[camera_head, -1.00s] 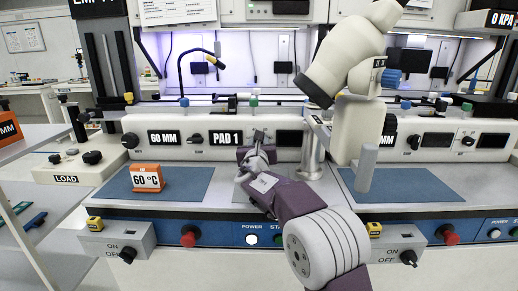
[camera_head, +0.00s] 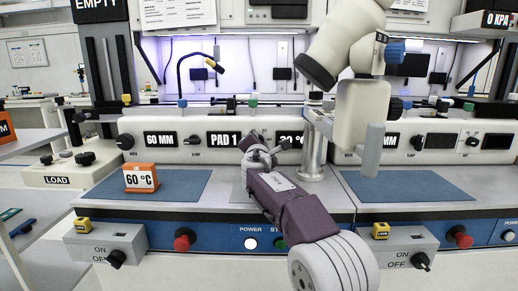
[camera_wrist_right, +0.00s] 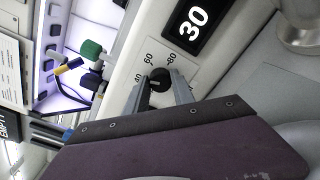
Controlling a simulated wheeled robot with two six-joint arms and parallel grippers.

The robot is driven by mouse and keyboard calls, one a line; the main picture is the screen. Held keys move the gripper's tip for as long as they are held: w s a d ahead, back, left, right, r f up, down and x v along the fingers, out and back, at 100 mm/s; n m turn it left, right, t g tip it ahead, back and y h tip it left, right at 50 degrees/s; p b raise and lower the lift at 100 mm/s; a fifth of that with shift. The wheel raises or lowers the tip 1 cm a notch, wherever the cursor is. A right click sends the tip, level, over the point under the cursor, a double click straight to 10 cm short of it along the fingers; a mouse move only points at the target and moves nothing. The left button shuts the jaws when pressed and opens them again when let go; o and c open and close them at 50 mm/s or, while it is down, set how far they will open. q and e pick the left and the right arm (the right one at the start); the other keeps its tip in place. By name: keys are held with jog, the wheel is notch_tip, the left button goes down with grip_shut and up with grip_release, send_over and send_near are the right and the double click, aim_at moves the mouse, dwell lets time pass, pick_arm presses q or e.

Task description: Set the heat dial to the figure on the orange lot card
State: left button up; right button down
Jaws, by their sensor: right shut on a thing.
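The orange lot card (camera_head: 141,178) stands on the blue mat at left and reads 60 °C. My right gripper (camera_head: 254,140) reaches the front panel of the middle machine, right of the PAD 1 label. In the right wrist view its two fingers are shut around the black heat dial (camera_wrist_right: 159,80). Scale figures 40, one that looks like 60, and 80 surround the dial. A pale mark on the dial seems turned toward the 40 side, but it is small. The display (camera_wrist_right: 193,24) beside it reads 30; in the head view this display (camera_head: 291,139) is partly covered. My left gripper is out of view.
A 60 MM display (camera_head: 161,139) sits left on the same panel. Along the front edge are a red knob (camera_head: 184,239), a white power button (camera_head: 250,243) and ON/OFF switch boxes (camera_head: 106,243). A metal post (camera_head: 313,150) stands right of the gripper.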

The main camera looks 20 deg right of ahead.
jog(key=m, duration=0.1)
jog(key=m+b, duration=0.1)
jog(key=m, duration=0.1)
jog(key=m+b, duration=0.1)
jog(key=shift+f, duration=0.25)
jog(key=shift+d+m+y+b, duration=0.1)
jog(key=shift+m+y+b, duration=0.2)
jog(key=shift+m+b, duration=1.45)
jog(key=shift+r+m+p, duration=0.1)
jog(key=shift+m+p, duration=0.6)
jog(key=shift+m, duration=0.05)
jog(key=c, duration=1.1)
grip_release()
jog(key=shift+s, duration=0.1)
